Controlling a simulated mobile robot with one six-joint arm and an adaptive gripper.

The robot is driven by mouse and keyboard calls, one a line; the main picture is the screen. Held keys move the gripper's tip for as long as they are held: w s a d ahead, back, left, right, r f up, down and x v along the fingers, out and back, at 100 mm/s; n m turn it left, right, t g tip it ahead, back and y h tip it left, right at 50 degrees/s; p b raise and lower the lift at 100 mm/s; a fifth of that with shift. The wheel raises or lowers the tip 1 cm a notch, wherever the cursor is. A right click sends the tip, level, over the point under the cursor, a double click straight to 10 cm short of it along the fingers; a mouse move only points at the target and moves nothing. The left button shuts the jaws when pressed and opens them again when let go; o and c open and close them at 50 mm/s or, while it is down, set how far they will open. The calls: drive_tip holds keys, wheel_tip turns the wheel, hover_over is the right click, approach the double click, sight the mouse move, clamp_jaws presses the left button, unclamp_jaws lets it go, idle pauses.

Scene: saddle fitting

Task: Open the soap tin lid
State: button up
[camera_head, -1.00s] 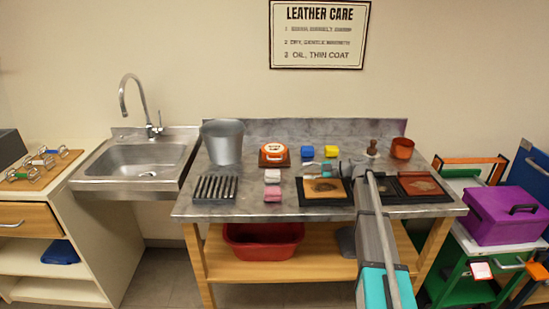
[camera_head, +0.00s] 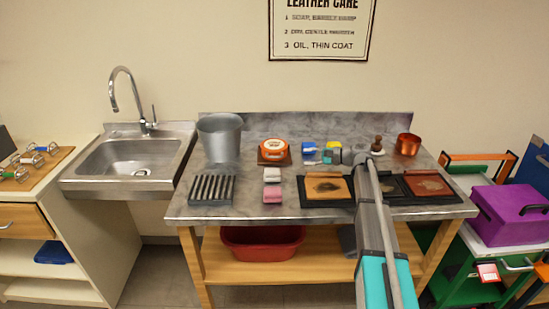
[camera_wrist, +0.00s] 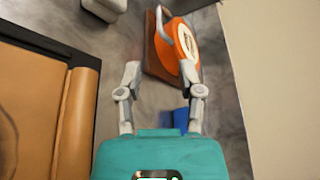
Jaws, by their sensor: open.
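The soap tin (camera_head: 274,148) is orange with a white label on its lid and sits on a brown base on the metal worktop. Its lid looks shut. In the wrist view the tin (camera_wrist: 172,52) lies just beyond the fingertips, with a pale loop-shaped handle at its upper left side. My gripper (camera_wrist: 160,80) is open and empty, its two fingers pointing toward the tin without visibly holding it. In the head view my gripper (camera_head: 313,155) is to the right of the tin, partly in front of the blue and yellow blocks.
A blue block (camera_wrist: 181,119) lies beneath my fingers. A leather panel in a dark frame (camera_head: 326,189) is in front of my gripper. White and pink blocks (camera_head: 272,184), a slotted rack (camera_head: 212,188) and a metal bucket (camera_head: 220,137) stand left. A copper cup (camera_head: 408,144) stands right.

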sight(278, 157)
drive_tip(key=shift+a, duration=0.1)
drive_tip(key=b+x, duration=0.3)
drive_tip(key=x, duration=1)
drive_tip(key=shift+w+a, duration=0.15)
drive_tip(key=shift+a, duration=0.15)
clamp_jaws()
